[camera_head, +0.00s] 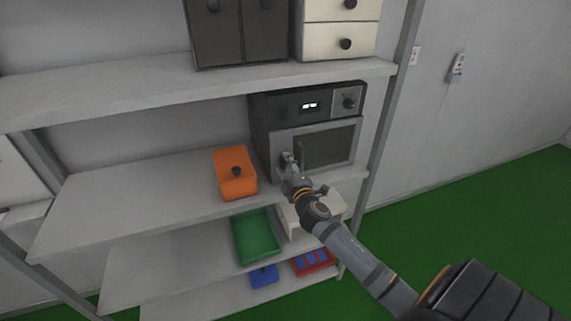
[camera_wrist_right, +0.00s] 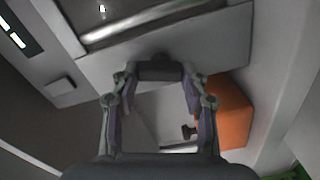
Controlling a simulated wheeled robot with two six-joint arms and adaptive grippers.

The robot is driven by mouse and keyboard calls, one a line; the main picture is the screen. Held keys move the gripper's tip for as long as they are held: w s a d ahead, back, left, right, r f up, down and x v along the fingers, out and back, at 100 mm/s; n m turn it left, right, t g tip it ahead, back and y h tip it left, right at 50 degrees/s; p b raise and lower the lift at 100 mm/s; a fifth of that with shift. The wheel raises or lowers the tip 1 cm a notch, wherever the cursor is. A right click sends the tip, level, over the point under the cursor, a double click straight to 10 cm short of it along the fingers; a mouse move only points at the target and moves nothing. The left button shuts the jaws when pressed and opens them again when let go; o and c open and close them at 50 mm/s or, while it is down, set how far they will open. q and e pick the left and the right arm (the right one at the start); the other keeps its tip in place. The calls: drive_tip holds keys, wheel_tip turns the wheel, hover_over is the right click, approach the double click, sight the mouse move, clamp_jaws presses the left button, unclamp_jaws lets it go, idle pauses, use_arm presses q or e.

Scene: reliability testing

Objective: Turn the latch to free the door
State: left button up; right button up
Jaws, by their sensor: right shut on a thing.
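A dark testing chamber (camera_head: 258,130) stands on the middle shelf, with a grey-framed door (camera_head: 348,127) and a dark window in it. The door looks closed. My right gripper (camera_head: 287,160) is at the left side of the door. In the right wrist view, my right gripper (camera_wrist_right: 158,80) is shut on a dark latch (camera_wrist_right: 160,69) that lies between its fingertips, against the grey door face (camera_wrist_right: 215,40). The latch is hidden behind the gripper in the head view, and its exact angle is hard to tell. My left gripper is not in view.
An orange box (camera_head: 228,180) with a dark knob stands left of the chamber; it also shows close by in the right wrist view (camera_wrist_right: 236,108). A green tray (camera_head: 256,238), a blue bin (camera_head: 264,276) and a red bin (camera_head: 325,263) are lower down. The middle shelf's left is clear.

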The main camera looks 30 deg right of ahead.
drive_tip(key=shift+f+n+p, duration=0.1)
drive_tip(key=shift+n+p, duration=0.45)
drive_tip(key=shift+n, duration=1.35)
drive_tip(key=o, duration=0.9)
drive_tip(key=v, duration=1.2)
